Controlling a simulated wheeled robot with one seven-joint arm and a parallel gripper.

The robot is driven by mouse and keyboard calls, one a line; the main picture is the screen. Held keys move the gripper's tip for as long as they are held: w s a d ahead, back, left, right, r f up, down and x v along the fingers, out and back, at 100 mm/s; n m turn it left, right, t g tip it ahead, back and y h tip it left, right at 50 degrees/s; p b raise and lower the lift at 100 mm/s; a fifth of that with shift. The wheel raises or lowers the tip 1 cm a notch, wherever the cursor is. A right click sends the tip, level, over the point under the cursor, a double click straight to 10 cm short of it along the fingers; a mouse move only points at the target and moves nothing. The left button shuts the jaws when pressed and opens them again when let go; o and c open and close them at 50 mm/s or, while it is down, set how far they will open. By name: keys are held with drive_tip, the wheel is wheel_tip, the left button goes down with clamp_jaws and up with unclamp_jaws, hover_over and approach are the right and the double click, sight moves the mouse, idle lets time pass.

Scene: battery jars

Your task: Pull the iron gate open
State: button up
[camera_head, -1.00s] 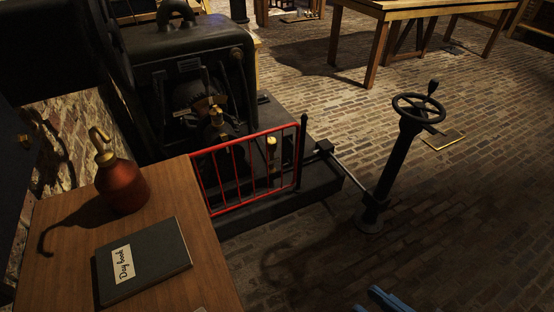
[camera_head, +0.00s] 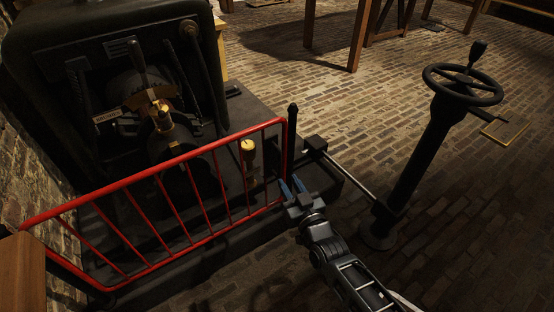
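The iron gate (camera_head: 152,172) is a red barred frame running from the lower left to a black post (camera_head: 291,135) at its right end. It stands in front of the dark machine and looks closed across it. My gripper (camera_head: 291,184) has blue fingers and reaches up from the lower right to the low right end of the gate. The fingers look spread apart, close to the gate's red end bar. I cannot tell whether they touch it or have the bar between them.
A black machine (camera_head: 120,40) with brass parts stands behind the gate. A handwheel (camera_head: 462,84) on a black column stands to the right, joined by a rod to a block near the post. A wooden table edge (camera_head: 22,270) is at lower left. Brick floor is open beyond.

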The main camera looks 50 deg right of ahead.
sight(280, 165)
drive_tip(key=b+x, duration=0.1)
drive_tip(key=x, duration=0.8)
drive_tip(key=shift+s+d+f+b, duration=0.1)
drive_tip(key=shift+s+d+b, duration=0.1)
drive_tip(key=shift+b, duration=0.15)
clamp_jaws()
